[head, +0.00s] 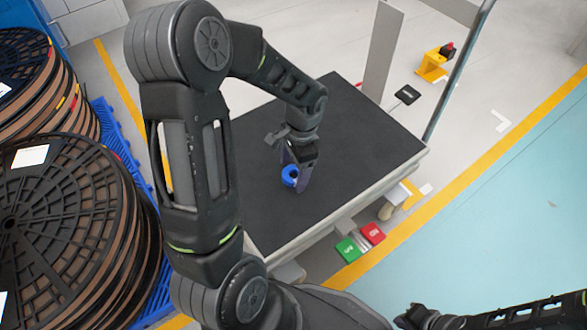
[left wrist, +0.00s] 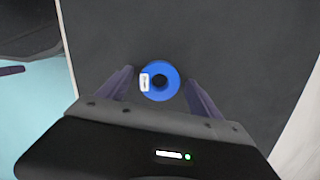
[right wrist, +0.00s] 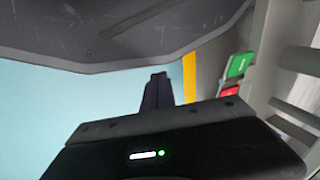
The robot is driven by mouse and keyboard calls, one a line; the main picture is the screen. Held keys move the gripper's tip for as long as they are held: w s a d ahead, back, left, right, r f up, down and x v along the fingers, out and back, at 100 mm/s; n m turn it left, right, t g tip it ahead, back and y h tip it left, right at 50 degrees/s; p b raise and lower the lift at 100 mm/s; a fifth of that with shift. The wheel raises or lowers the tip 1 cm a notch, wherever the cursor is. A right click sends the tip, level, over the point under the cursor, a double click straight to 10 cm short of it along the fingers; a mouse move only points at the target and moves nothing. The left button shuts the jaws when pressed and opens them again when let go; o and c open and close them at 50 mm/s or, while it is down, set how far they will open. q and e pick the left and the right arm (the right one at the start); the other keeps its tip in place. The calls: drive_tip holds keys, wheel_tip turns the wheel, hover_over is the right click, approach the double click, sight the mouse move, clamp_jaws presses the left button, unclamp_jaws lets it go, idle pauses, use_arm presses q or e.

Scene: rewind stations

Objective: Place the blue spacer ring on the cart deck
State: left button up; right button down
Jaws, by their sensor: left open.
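The blue spacer ring (head: 289,176) lies on the black cart deck (head: 365,125), towards its near side. In the left wrist view the ring (left wrist: 166,92) shows from above, with a dark hole and a small white label. My left gripper (head: 299,172) is just above the deck at the ring. Its fingers (left wrist: 160,82) are open, one on each side of the ring, with visible gaps. My right gripper (right wrist: 155,90) is empty, its two fingers together, over the pale blue floor. Its fingertips are not clear in the head view.
Large cable reels (head: 60,225) stand on a blue pallet (head: 125,150) at the left. A grey post (head: 382,50) and a metal pole (head: 460,65) rise at the cart's far right side. Most of the deck is clear.

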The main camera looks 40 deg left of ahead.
use_arm(q)
wheel_tip(320, 180, up, 12)
drive_tip(key=w+p, duration=0.1)
drive_tip(key=p, duration=0.3)
drive_tip(key=shift+w+d, duration=0.15)
drive_tip(key=shift+d, duration=0.2)
idle(0.3)
